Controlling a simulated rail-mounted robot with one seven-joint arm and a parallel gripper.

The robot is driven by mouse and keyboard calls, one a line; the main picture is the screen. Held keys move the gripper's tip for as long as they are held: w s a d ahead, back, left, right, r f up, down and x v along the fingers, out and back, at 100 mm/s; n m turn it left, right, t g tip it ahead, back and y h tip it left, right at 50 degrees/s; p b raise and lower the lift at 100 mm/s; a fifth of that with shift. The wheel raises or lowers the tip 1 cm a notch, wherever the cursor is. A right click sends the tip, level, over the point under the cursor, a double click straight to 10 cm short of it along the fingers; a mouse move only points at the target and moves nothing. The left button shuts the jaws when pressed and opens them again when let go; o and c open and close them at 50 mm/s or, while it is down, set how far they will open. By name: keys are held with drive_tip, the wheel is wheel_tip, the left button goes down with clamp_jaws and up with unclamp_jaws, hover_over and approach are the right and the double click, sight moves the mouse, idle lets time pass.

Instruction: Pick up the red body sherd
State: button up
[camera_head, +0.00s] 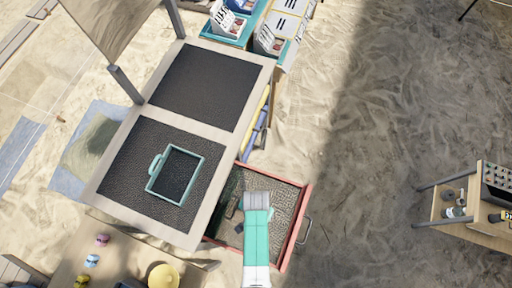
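My gripper (257,200) is over the red-rimmed sieve tray (306,199), at the end of my teal and white arm. I see it from above, and its fingers cannot be made out, so I cannot tell whether it is open or shut or holds anything. A few small dark pieces lie in the tray left of the gripper (236,210). I cannot make out a red body sherd for certain; it may be hidden under my arm or too small to tell.
A table with two dark mats (205,84) stands left of the tray, with a teal-framed tray (150,188) on the nearer mat. Crates (272,40) stand at the back. A yellow bowl (163,276) is at lower left. A wooden shelf (480,232) stands at right. Sand between is clear.

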drive_tip(key=shift+f, duration=0.65)
drive_tip(key=shift+w, duration=0.1)
drive_tip(key=shift+c, duration=0.4)
drive_tip(key=c, duration=1)
drive_tip(key=shift+r, duration=0.1)
